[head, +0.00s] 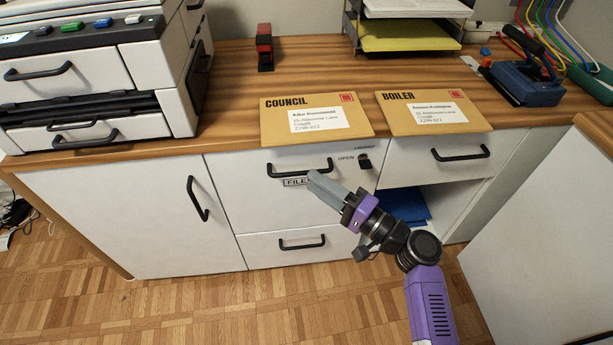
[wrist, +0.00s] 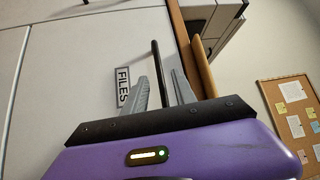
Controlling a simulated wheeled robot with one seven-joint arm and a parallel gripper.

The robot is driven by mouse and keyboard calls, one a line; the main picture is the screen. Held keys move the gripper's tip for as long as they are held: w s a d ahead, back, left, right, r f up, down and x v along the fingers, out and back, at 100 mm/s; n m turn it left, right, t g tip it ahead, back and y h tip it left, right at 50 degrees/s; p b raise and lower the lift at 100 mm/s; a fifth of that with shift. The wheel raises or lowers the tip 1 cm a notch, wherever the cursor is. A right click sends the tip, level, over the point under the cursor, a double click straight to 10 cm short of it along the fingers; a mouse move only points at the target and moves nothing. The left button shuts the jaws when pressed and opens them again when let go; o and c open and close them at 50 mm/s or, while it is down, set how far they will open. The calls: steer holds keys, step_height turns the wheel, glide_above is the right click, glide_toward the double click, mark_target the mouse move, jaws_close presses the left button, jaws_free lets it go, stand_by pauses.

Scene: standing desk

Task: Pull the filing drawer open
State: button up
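The filing drawer (head: 240,205) is a white front under the desk top, flush with the cabinet, with a FILES label (head: 293,182). Its black bar handle (head: 283,174) is partly hidden by my gripper (head: 314,180) in the head view. A dark lock knob (head: 364,162) with OPEN printed beside it sits at the drawer's upper right. In the wrist view my gripper (wrist: 159,76) has its two grey fingers apart, with the handle (wrist: 156,62) running between them. Gaps show on both sides of the bar, so the fingers do not appear closed on it.
Two brown envelopes, COUNCIL (head: 275,125) and BOILER (head: 400,120), overhang the desk's front edge above the drawers. A lower drawer (head: 260,248), a left cupboard door (head: 120,215) and an open shelf with blue folders (head: 405,206) surround it. The floor in front is clear.

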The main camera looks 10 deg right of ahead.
mark_target(294, 147)
steer(key=shift+x, duration=1.8)
jaws_close()
steer(key=shift+f, duration=0.1)
